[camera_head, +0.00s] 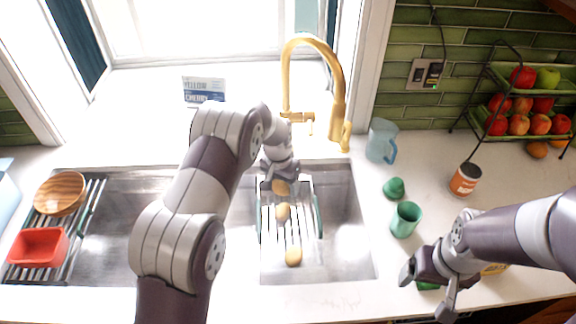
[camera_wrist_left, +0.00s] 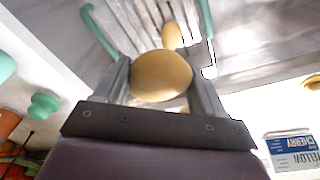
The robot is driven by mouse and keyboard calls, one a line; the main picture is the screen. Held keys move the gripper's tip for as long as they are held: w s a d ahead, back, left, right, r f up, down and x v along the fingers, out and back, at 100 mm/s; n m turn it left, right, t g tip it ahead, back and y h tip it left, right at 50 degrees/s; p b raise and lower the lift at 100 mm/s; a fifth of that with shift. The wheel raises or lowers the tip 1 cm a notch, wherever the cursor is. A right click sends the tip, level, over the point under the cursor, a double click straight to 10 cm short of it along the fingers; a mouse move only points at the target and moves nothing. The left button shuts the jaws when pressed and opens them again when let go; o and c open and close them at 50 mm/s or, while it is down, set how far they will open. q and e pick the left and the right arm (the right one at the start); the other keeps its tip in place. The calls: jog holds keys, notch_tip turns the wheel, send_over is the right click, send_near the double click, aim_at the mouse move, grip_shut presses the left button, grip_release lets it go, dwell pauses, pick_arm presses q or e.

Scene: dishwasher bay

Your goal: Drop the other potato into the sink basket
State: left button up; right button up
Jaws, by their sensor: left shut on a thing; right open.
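My left gripper (camera_head: 281,184) reaches over the right sink basin and is shut on a potato (camera_wrist_left: 160,76); this potato also shows in the head view (camera_head: 281,188). It is held above the sink basket (camera_head: 264,222), a wire rack with green handles. A second potato (camera_head: 283,211) and a third potato (camera_head: 293,256) show lower in the head view, over the basket's slats. One of these shows beyond the held potato in the left wrist view (camera_wrist_left: 171,36). My right gripper (camera_head: 430,291) is open at the counter's front right, close to a green item (camera_head: 428,286) that is partly hidden.
A gold faucet (camera_head: 340,95) stands behind the sink. A blue pitcher (camera_head: 381,141), a green cup (camera_head: 405,219) and a can (camera_head: 465,179) stand on the right counter. A red bowl (camera_head: 38,247) and a wooden bowl (camera_head: 60,193) sit on the left rack.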

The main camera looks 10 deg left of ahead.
pick_arm(q)
jog(key=s+f+b, duration=0.1)
jog(key=s+b, duration=0.1)
jog(key=shift+s+f, duration=0.3)
jog(key=shift+f, duration=0.1)
jog(key=f+b, duration=0.1)
jog(key=w+f, duration=0.1)
jog(key=f, duration=0.1)
jog(key=shift+w+f+b, duration=0.1)
jog(key=shift+f+b, duration=0.1)
jog(key=shift+b, duration=0.15)
jog(key=o, duration=1.2)
jog(key=shift+s+r, duration=0.2)
jog(key=shift+s, duration=0.1)
jog(key=shift+w+f, duration=0.15)
jog(key=shift+w, duration=0.1)
notch_tip(320, 180, up, 13)
jog(key=b, duration=0.3)
send_over(280, 193)
jog(key=shift+s+a+f, duration=0.15)
jog(key=shift+s+a, duration=0.05)
jog(key=shift+s, duration=0.05)
pick_arm(e)
notch_tip(280, 193, down, 7)
jog(key=s, duration=0.2)
jog(key=shift+r, duration=0.2)
